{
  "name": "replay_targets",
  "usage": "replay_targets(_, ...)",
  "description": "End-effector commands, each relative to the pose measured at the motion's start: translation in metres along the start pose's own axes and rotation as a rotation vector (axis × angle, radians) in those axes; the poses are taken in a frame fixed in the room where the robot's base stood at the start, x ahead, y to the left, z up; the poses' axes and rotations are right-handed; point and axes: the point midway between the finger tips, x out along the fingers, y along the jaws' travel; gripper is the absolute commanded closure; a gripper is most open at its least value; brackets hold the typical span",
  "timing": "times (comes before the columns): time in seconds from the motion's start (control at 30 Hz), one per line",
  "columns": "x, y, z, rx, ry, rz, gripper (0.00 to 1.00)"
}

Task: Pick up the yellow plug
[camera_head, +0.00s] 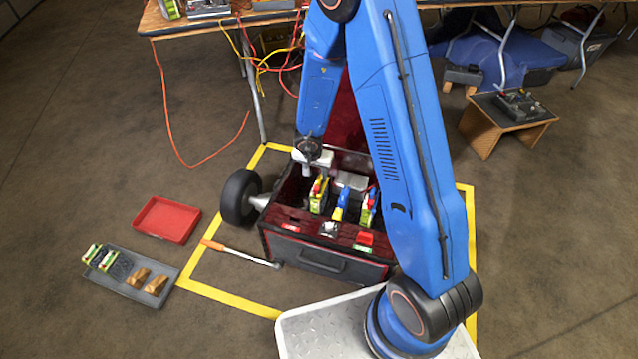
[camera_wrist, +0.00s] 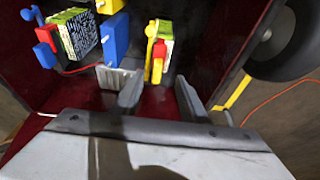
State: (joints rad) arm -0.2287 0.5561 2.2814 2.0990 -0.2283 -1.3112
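Several coloured parts sit inside the open dark-red box (camera_head: 290,243). A yellow piece (camera_head: 338,214) shows under a blue block (camera_head: 343,196) in the middle; in the wrist view yellow (camera_wrist: 109,5) shows at the top edge beyond the blue block (camera_wrist: 115,37). A green-and-yellow block with a red part (camera_wrist: 156,50) stands beside it, with yellow on its side. I cannot tell for certain which yellow part is the plug. My gripper (camera_wrist: 160,90) is open and empty, its fingers short of the green-and-yellow block. In the head view my gripper (camera_head: 312,160) is over the box's back left.
Another green block with red and blue parts (camera_head: 369,207) sits at the box's right. A black wheel (camera_head: 240,196) stands left of the box. A red tray (camera_head: 166,220), a grey tray (camera_head: 130,285) and an orange-handled tool (camera_head: 240,254) lie on the floor.

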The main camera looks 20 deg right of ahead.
Motion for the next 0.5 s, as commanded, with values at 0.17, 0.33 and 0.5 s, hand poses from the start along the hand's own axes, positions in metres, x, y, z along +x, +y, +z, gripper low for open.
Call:
replay_targets(0.17, 0.009, 0.002, 0.000, -0.001, -0.001, 0.001, 0.60)
replay_targets(0.33, 0.025, 0.005, -0.001, -0.001, -0.001, 0.001, 0.60)
replay_targets(0.5, 0.040, 0.006, -0.001, -0.001, -0.001, 0.001, 0.60)
